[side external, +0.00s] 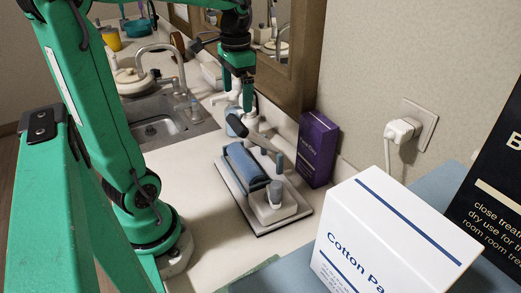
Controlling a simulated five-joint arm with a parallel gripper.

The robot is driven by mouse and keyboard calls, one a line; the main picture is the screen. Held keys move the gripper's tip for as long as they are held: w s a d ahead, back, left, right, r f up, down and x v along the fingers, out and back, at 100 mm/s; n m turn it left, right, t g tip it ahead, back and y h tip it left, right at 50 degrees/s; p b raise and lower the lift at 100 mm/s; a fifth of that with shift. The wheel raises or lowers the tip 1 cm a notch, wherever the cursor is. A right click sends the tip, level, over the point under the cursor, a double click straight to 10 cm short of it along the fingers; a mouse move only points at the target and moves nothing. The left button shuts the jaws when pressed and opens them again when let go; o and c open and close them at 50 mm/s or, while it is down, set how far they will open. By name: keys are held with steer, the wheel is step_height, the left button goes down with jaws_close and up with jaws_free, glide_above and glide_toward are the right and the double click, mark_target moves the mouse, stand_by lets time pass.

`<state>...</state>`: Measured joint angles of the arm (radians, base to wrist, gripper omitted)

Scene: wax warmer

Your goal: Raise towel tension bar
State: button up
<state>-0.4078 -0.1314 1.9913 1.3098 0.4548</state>
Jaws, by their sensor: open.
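A towel holder with a pale base plate (236,193) stands on the counter. A blue rolled towel (246,165) lies across it. A pale tension bar (262,140) with a dark grey grip (236,125) at its far left end slants above and behind the roll. A dark grey upright post (279,163) and a grey knob (276,190) stand at the right side. My gripper (241,115) comes down from above, behind the holder, close to the grey grip. It is open. Its fingertips are small and partly hidden, so I cannot tell whether they touch the grip.
A purple box (318,149) stands right of the holder by the wall. A white cotton pad box (385,245) and a black box (493,185) fill the front right. A sink (160,125) with a faucet (178,62) lies at the back left. Counter left of the holder is clear.

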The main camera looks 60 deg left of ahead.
mark_target(238, 120)
steer(key=shift+s+d+f, duration=0.1)
steer(key=shift+s+f, duration=0.05)
steer(key=shift+s, duration=0.1)
steer(key=shift+f, duration=0.1)
steer(key=shift+f, duration=3.85)
steer(key=shift+c, duration=0.2)
steer(key=c, duration=1.3)
steer(key=shift+o, duration=0.2)
steer(key=shift+w+r, duration=0.15)
